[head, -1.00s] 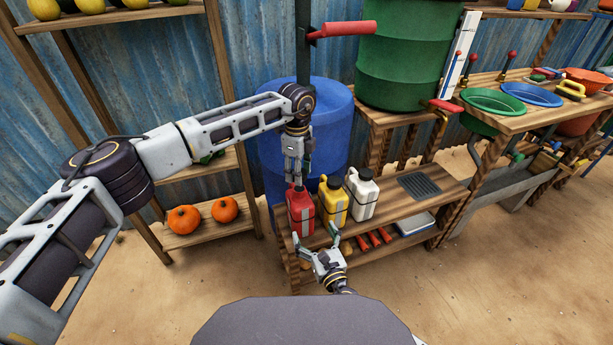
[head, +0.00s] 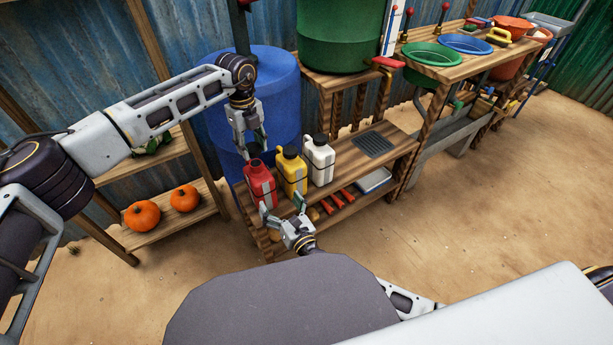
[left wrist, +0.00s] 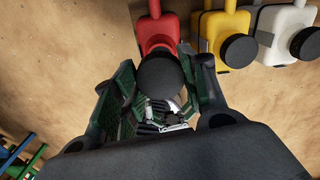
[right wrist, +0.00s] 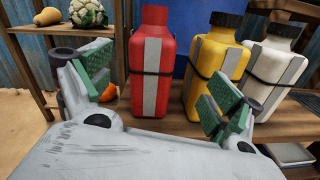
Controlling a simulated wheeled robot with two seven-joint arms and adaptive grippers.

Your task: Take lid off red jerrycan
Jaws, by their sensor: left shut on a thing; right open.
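The red jerrycan (head: 260,186) stands upright on the low wooden bench, at the left of a row of cans. In the right wrist view its red neck (right wrist: 155,15) shows bare, with no black lid on it. My left gripper (head: 248,150) is just above the can, pointing down. In the left wrist view it is shut on the round black lid (left wrist: 165,82), with the red can behind the lid. My right gripper (head: 282,207) is open and empty in front of the red and yellow cans. Its two fingers show apart in the right wrist view (right wrist: 158,95).
A yellow jerrycan (head: 291,173) and a white jerrycan (head: 319,162), both with black lids, stand close on the right. A blue barrel (head: 275,85) is behind. A shelf with pumpkins (head: 142,215) is at the left. The bench has free room near the dark grate (head: 373,143).

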